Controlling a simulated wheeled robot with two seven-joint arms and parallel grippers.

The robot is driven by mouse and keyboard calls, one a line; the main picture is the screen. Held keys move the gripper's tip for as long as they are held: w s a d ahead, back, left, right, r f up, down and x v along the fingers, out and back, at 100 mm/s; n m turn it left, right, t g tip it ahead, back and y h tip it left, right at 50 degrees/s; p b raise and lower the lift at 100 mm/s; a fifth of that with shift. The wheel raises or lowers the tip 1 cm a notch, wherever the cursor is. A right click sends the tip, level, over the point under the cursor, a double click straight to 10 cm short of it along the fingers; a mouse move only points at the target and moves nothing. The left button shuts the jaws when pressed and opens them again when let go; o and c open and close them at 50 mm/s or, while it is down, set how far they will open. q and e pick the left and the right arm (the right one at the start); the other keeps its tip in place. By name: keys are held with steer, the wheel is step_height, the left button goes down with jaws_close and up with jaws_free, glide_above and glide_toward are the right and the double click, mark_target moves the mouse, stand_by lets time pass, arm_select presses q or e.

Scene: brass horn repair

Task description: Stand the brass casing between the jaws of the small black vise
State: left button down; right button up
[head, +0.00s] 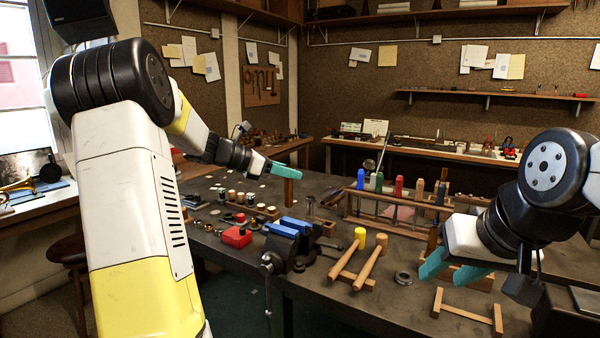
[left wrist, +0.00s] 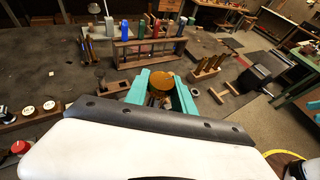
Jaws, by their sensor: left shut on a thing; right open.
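The brass casing (head: 288,191) hangs upright from the teal fingers of my left gripper (head: 286,171), above the far left part of the dark bench. In the left wrist view its golden round end (left wrist: 163,82) shows between the two fingers. A small black vise (head: 276,262) with blue jaw faces (head: 288,227) stands at the bench's front edge, below and nearer than the casing. The casing is apart from the vise. The gap between the jaws is hard to make out. My right gripper (head: 452,272) is open and empty over the right side of the bench.
A red block (head: 236,236) sits left of the vise. Two wooden mallets (head: 358,263) lie on a rack to its right. A wooden rack of coloured-handled tools (head: 395,205) stands behind. A low wooden frame (head: 467,313) and a dark ring (head: 403,278) lie at right.

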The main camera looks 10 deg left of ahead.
arm_select(q)
glide_above(289, 206)
steer(key=w, duration=0.1)
steer(key=shift+w+a+f, duration=0.15)
steer(key=shift+f, duration=2.2)
steer(key=shift+f, duration=2)
steer(key=shift+f, duration=0.15)
steer(key=shift+f, duration=1.65)
steer(key=c, duration=1)
jaws_free()
steer(key=v, duration=0.7)
steer(key=shift+s+a+r, duration=0.2)
steer(key=shift+s+a, duration=0.05)
steer(key=shift+a, duration=0.05)
